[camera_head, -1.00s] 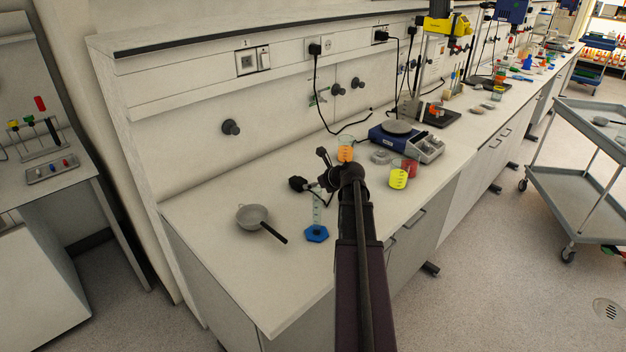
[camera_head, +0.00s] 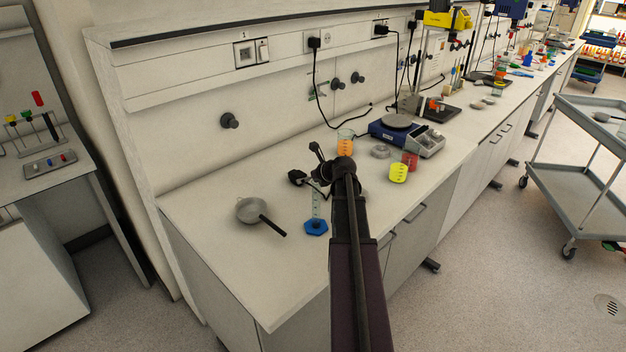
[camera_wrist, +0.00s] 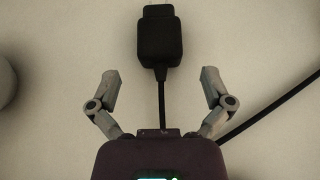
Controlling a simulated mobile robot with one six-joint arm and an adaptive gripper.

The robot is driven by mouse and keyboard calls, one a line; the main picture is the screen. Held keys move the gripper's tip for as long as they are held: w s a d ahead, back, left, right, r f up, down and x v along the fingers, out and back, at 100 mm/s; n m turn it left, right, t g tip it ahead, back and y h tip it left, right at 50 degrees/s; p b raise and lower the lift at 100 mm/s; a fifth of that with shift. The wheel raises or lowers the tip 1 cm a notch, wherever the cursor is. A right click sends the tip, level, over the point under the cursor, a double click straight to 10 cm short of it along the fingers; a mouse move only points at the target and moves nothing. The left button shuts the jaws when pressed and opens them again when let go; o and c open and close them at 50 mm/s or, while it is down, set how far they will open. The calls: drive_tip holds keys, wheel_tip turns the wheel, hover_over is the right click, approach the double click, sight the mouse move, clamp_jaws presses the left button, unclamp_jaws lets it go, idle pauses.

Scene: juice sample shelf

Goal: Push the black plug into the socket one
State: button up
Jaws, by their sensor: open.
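The black plug (camera_wrist: 158,42) lies on the worktop and shows ahead of my gripper (camera_wrist: 160,82) in the wrist view, roughly centred between the spread fingers. Its cable runs back towards my gripper's palm. My gripper is open, and neither finger touches the plug. In the head view the plug (camera_head: 296,177) sits just left of my gripper (camera_head: 318,168), which is partly hidden by my arm. Socket one (camera_head: 244,54) is on the wall rail at the left, under a small number 1, with a switch (camera_head: 262,50) beside it.
Beakers with orange (camera_head: 345,146), yellow (camera_head: 398,172) and red (camera_head: 410,159) contents stand to the right, near a blue hotplate (camera_head: 408,136).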

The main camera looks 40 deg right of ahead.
sight(300, 175)
drive_tip(key=shift+b+x, duration=1.25)
drive_tip(key=shift+x, duration=1.4)
drive_tip(key=shift+c, duration=0.2)
drive_tip(key=c, duration=1.3)
drive_tip(key=shift+r+p, duration=2.5)
drive_tip(key=shift+p, duration=0.05)
drive_tip(key=shift+s, duration=0.3)
